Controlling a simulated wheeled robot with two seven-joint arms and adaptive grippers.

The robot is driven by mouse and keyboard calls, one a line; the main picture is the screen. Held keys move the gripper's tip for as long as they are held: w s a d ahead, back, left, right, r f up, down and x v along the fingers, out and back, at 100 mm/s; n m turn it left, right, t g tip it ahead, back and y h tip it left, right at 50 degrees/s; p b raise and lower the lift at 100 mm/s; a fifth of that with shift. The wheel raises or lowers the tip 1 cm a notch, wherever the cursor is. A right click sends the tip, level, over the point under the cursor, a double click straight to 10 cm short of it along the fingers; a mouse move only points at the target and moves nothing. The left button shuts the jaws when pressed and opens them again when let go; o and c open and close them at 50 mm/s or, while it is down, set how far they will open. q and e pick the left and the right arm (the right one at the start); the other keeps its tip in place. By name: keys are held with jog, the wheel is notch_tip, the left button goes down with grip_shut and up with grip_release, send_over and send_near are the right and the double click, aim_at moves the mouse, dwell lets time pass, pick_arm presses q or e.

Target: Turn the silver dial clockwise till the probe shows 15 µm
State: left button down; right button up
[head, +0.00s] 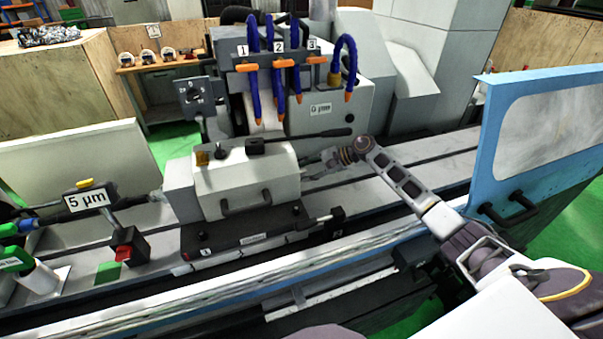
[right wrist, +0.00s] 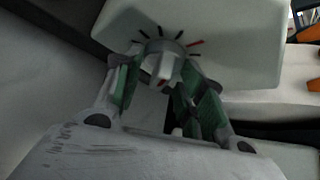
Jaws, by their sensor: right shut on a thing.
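The silver dial (right wrist: 162,67) is on the pale end face of the white housing (head: 247,180). My right gripper (right wrist: 163,72) is shut on the dial, with one green-padded finger on each side. In the head view the right gripper (head: 318,166) is at the right end of the housing, where the dial itself is too small to make out. The probe's display (head: 87,199) at the left reads 5 µm. My left gripper is not in view.
Blue hoses (head: 280,65) with orange nozzles hang behind the housing. A black lever (head: 310,135) sticks out above it to the right. A blue guard panel (head: 540,135) stands at the right. A red-and-black block (head: 128,247) sits near the probe. Green-and-white bottles (head: 18,260) are at the left edge.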

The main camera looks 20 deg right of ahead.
jog(key=shift+g, duration=0.3)
jog(key=o, duration=0.5)
jog(key=shift+c, duration=0.2)
jog(key=v, duration=0.7)
dwell(0.3)
jog(key=shift+r, duration=0.1)
jog(key=shift+s, duration=0.1)
dwell(0.5)
